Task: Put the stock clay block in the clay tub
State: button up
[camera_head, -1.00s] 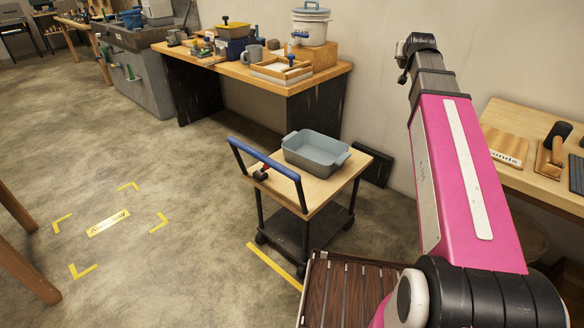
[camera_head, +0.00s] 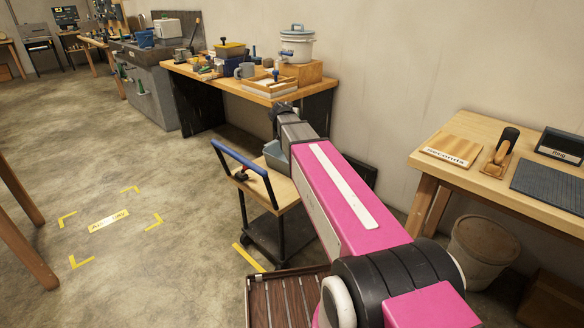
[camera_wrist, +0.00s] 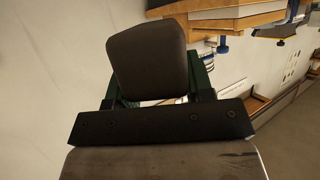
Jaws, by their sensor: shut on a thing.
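The stock clay block (camera_wrist: 148,58) is a dark grey-brown, rounded block in the wrist view. My gripper (camera_wrist: 158,82) is shut on it, with a green finger on either side. In the head view my gripper (camera_head: 281,112) is at the far end of my arm, small and dark, and the block cannot be made out. The clay tub looks to be the grey-blue open tub (camera_head: 274,156) on the cart. My arm hides most of it and its inside. My gripper appears above or beyond the tub; the exact gap cannot be told.
The wooden-topped cart (camera_head: 284,190) has a blue push handle (camera_head: 240,158). Behind it a workbench (camera_head: 225,80) holds a lidded white crock (camera_head: 297,44), a mug and trays. At right stands another table (camera_head: 490,190) with a bucket (camera_head: 485,248) beneath. Open floor lies to the left.

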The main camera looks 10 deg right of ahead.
jog(key=shift+m, duration=0.3)
jog(key=f, duration=0.4)
jog(key=shift+w+a, duration=0.2)
jog(key=shift+a, duration=0.1)
jog(key=w+d+f, duration=0.1)
jog(key=f, duration=0.6)
jog(key=w+d+f, duration=0.1)
jog(key=w+f, duration=0.1)
jog(key=f, duration=0.6)
jog(key=shift+w+h, duration=0.3)
jog(key=shift+h, duration=0.1)
jog(key=shift+f, duration=0.65)
jog(key=o, duration=1.2)
jog(key=shift+c, duration=0.2)
jog(key=shift+r, duration=0.1)
